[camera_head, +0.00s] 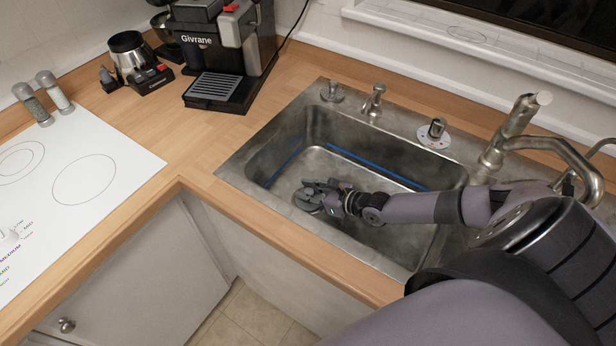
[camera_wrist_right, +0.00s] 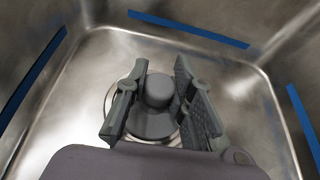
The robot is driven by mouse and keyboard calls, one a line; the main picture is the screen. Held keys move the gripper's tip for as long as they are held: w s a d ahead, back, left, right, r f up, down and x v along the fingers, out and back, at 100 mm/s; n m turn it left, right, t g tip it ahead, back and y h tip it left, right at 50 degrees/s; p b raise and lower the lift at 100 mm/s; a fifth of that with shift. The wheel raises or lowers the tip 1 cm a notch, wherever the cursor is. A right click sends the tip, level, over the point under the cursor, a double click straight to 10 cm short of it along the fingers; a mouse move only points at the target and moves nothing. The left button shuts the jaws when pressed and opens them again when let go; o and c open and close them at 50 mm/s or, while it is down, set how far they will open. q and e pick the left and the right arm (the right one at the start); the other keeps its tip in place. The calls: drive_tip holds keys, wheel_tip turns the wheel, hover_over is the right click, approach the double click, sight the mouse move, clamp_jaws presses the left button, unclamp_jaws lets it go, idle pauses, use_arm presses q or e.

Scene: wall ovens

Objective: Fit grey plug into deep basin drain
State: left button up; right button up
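The grey plug (camera_wrist_right: 158,90), a round disc with a raised knob, lies on the floor of the deep basin (camera_wrist_right: 75,105). The drain's metal ring (camera_wrist_right: 109,100) shows around part of it in the right wrist view. The plug appears over the drain; whether it is fully seated is not clear. My right gripper (camera_wrist_right: 160,75) is low in the basin with a finger on each side of the knob. Narrow gaps seem to show between fingers and knob. In the head view, my right gripper (camera_head: 322,193) covers much of the drain area. My left gripper is out of view.
The basin's steel walls (camera_head: 290,140) carry blue strips and surround my right gripper. A tap (camera_head: 510,130) and small fittings (camera_head: 374,100) stand along the back rim. A coffee machine (camera_head: 225,50) and a white hob (camera_head: 80,170) occupy the left counter.

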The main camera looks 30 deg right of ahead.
drive_tip(key=o, duration=0.4)
drive_tip(key=shift+o, duration=0.2)
drive_tip(key=shift+r+p, duration=0.25)
drive_tip(key=shift+p, duration=0.05)
drive_tip(key=p+v, duration=0.5)
drive_tip(key=v, duration=0.6)
drive_tip(key=shift+f, duration=0.1)
drive_tip(key=shift+s+d, duration=0.15)
drive_tip(key=shift+s, duration=0.3)
